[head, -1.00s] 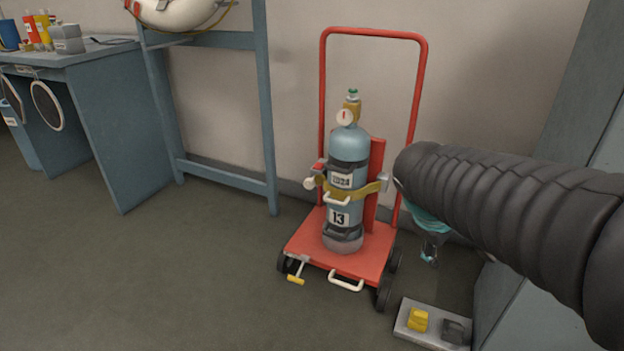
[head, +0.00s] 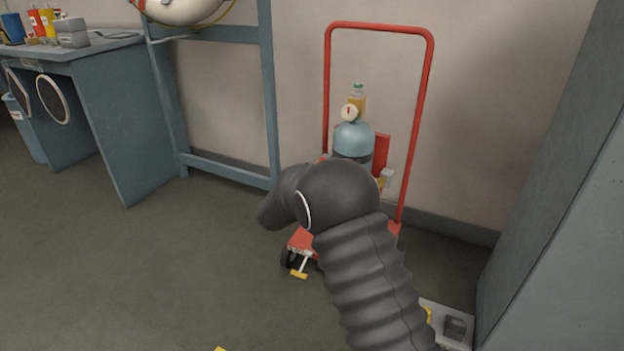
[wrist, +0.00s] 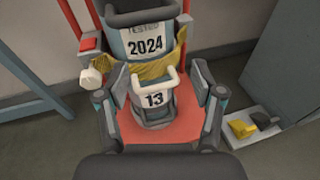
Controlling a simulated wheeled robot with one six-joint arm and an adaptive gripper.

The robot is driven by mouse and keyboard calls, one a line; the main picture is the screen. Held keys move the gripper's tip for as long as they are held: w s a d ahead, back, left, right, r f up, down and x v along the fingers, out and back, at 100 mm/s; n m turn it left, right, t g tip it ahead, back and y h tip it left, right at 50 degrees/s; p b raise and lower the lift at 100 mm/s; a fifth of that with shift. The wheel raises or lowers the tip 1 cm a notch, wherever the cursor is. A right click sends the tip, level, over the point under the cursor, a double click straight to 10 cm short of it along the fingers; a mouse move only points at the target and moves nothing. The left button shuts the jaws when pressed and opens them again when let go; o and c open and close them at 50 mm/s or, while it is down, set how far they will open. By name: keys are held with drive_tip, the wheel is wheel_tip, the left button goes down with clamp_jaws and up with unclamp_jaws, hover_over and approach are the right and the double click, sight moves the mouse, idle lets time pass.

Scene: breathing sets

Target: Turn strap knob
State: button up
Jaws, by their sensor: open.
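The off-white strap knob (wrist: 91,77) shows at the left end of the yellow strap (wrist: 168,58) in the wrist view; my arm hides it in the head view. The strap wraps a blue-grey cylinder (head: 353,140) on a red cart. The cylinder carries labels "2024" and "13". My gripper (wrist: 160,96) is open, its fingers spread left and right in front of the lower cylinder. The gripper is hidden behind my arm in the head view.
The red cart (head: 424,90) has a tall frame. A grey plate (wrist: 270,135) with yellow and black blocks lies at right beside a grey-blue cabinet. A blue stand (head: 222,171) is at left; open floor lies in front.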

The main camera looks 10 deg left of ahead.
drive_tip(key=w+a+f+n+t+y, duration=0.2)
drive_tip(key=a+f+n+t+y, duration=0.15)
drive_tip(key=a+f+n, duration=0.55)
drive_tip(key=w+d+m, duration=0.1)
drive_tip(key=w, duration=0.3)
drive_tip(key=w+d+m, duration=0.1)
drive_tip(key=w, duration=0.3)
drive_tip(key=w+r, duration=0.1)
drive_tip(key=w, duration=0.4)
drive_tip(key=shift+d+r+m+h+p, duration=0.1)
drive_tip(key=shift+d+m+h+p, duration=0.15)
drive_tip(key=shift+d+m+p, duration=0.15)
drive_tip(key=c, duration=1.1)
drive_tip(key=shift+a, duration=0.15)
drive_tip(key=shift+c, duration=0.2)
drive_tip(key=shift+b, duration=0.55)
